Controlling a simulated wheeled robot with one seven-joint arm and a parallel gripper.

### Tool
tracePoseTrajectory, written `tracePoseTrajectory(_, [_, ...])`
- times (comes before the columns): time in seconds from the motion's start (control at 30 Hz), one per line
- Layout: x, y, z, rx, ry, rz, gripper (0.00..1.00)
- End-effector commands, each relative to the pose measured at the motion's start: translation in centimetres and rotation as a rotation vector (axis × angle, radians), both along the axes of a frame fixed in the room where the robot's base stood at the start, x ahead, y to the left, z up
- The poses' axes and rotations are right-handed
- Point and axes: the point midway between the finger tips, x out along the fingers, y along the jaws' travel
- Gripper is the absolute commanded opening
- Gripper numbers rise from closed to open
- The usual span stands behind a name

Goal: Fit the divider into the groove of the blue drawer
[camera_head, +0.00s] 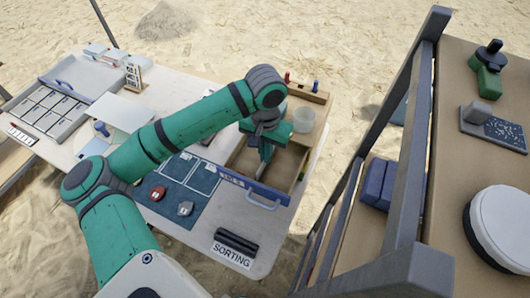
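The blue drawer (272,193) is open at the right part of the table, with a blue front, a pale handle and a wood-coloured inside. My gripper (264,156) points down over or into the left part of the drawer. Its fingers are small and partly hidden by the wrist, so I cannot tell whether they are open, shut or holding anything. I cannot make out the divider or the groove for certain. Two dark bars (236,242) lie on the table in front of the drawer, by the SORTING sign.
A blue mat (180,196) with a red item (158,193) and a grey item (185,208) lies left of the drawer. A clear cup (304,119) stands behind it. A compartment tray (50,108) is at far left.

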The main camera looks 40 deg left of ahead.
Motion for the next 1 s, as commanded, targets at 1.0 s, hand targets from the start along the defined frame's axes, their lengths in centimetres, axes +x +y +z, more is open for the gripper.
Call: tracePoseTrajectory(1.0, [0.1, 0.0, 2.9, 0.006, -0.002, -0.003, 0.21])
